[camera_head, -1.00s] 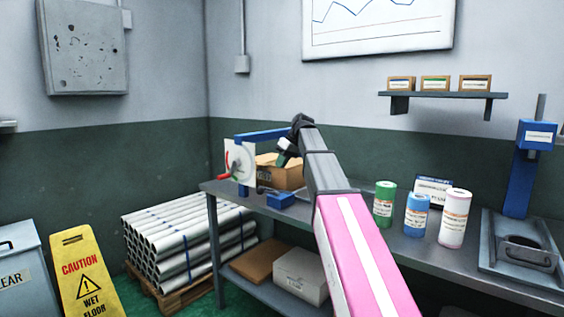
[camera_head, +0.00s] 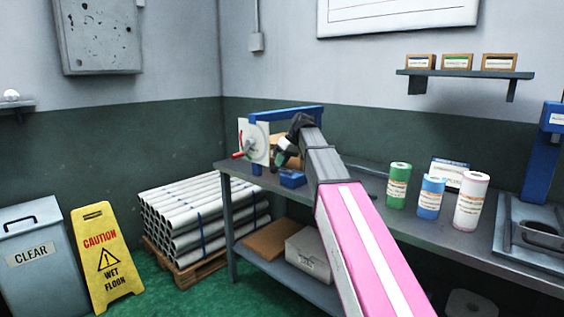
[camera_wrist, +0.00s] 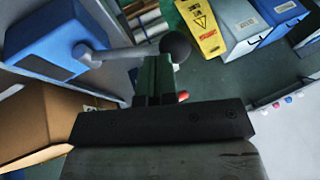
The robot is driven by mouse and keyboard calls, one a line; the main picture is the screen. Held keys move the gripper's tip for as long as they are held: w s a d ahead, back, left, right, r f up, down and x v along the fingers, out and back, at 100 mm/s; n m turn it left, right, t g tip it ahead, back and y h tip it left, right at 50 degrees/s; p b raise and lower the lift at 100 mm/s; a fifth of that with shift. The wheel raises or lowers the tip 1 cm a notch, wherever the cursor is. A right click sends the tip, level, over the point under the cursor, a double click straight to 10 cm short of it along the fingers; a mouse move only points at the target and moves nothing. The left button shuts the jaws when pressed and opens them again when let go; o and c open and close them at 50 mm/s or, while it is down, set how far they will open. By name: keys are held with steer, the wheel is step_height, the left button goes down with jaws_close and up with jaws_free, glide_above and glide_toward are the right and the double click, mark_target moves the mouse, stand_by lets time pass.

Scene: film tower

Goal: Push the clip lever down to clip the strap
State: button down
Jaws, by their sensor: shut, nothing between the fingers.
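The grey clip lever (camera_wrist: 125,52) with a dark ball knob (camera_wrist: 175,46) reaches rightward from a blue block (camera_wrist: 40,40) in the wrist view. That block (camera_head: 292,180) also shows small on the bench in the head view, where I cannot make out the lever. My gripper (camera_wrist: 153,62) is shut and empty. Its tips overlap the lever in the picture, just left of the knob; I cannot tell whether they touch it. In the head view my gripper (camera_head: 284,153) is above the bench near the block. I cannot make out the strap in the clip.
A white panel with a red-handled crank (camera_head: 242,153) and blue arm stands at the bench's left end. A cardboard box (camera_wrist: 40,125) is close by. Green, blue and pink canisters (camera_head: 432,195) stand right on the bench (camera_head: 440,240). Pipes (camera_head: 195,215) and a yellow sign (camera_head: 103,255) are left.

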mark_target(277, 170)
steer(key=f+t+h, duration=0.1)
steer(key=s+a+f+t+h, duration=0.1)
steer(key=s+f+n+t+h, duration=0.1)
steer(key=shift+a+f, duration=0.15)
steer(key=shift+a, duration=0.2)
steer(key=shift+f+t+h, duration=0.4)
steer(key=shift+f+h, duration=0.05)
steer(key=shift+h, duration=0.05)
steer(key=shift+a+f, duration=0.15)
steer(key=shift+f, duration=0.4)
steer(key=shift+s, duration=0.1)
steer(key=v, duration=1.1)
stand_by(0.3)
